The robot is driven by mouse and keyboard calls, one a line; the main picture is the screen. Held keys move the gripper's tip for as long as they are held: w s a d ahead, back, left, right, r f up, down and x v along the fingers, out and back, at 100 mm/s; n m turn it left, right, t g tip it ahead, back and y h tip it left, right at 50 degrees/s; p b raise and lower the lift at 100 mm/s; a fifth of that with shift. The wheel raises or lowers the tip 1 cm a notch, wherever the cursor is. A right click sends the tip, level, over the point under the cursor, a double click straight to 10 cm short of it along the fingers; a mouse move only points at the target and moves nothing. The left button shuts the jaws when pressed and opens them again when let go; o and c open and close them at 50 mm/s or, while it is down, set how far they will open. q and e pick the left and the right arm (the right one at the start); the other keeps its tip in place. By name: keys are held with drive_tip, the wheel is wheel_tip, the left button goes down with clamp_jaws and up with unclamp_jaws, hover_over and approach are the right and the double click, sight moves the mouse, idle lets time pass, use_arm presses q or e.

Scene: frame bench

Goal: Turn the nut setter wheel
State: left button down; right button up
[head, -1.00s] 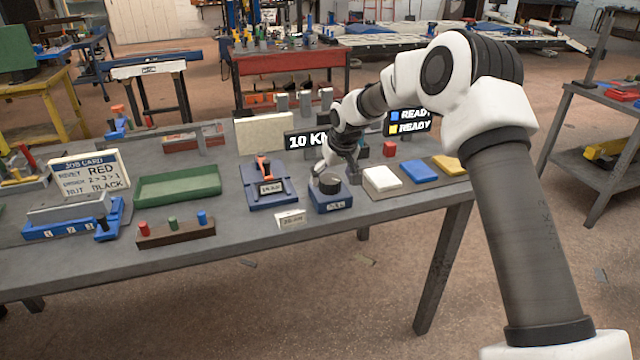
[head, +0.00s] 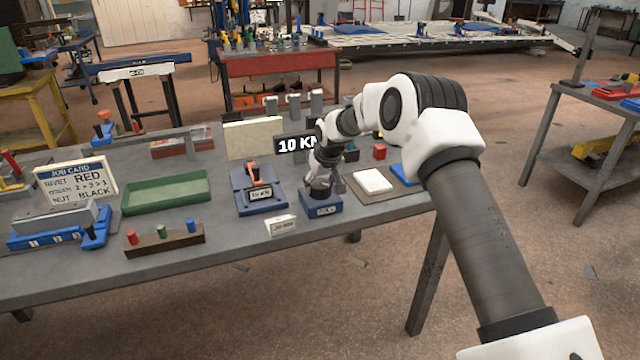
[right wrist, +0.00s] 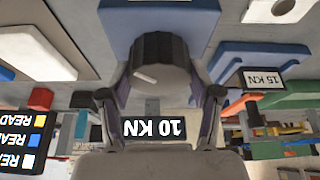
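The nut setter is a blue block (head: 322,207) on the grey bench, with a dark wheel (right wrist: 160,62) on top that bears a white mark. My right gripper (head: 320,188) is down at the wheel and hides most of it in the head view. In the right wrist view, which looks upside down, its two fingers (right wrist: 160,85) stand open on either side of the wheel. A small gap seems to show beside the wheel; contact is not clear. A black display (head: 291,145) behind it reads 10 KN. My left gripper is not in view.
Left of the setter stands a blue device (head: 262,204) with an orange lever and a label reading 15 KN in the wrist view. A white pad (head: 373,181) and a blue pad (head: 403,174) lie to the right.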

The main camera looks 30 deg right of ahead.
drive_tip(key=c, duration=0.3)
drive_tip(key=shift+r+m+p, duration=0.2)
drive_tip(key=shift+m+p, duration=0.4)
drive_tip(key=shift+p, duration=0.2)
drive_tip(key=shift+c, duration=0.2)
drive_tip(key=shift+a+m+h+p, duration=0.1)
drive_tip(key=shift+m+h+p, duration=0.3)
drive_tip(key=shift+m, duration=0.1)
drive_tip(key=shift+f+m+g+h, duration=0.25)
drive_tip(key=shift+m+g+h, duration=0.2)
drive_tip(key=shift+m, duration=0.75)
drive_tip(key=o, duration=1.2)
drive_tip(key=shift+c, duration=0.2)
drive_tip(key=shift+w+f, duration=0.1)
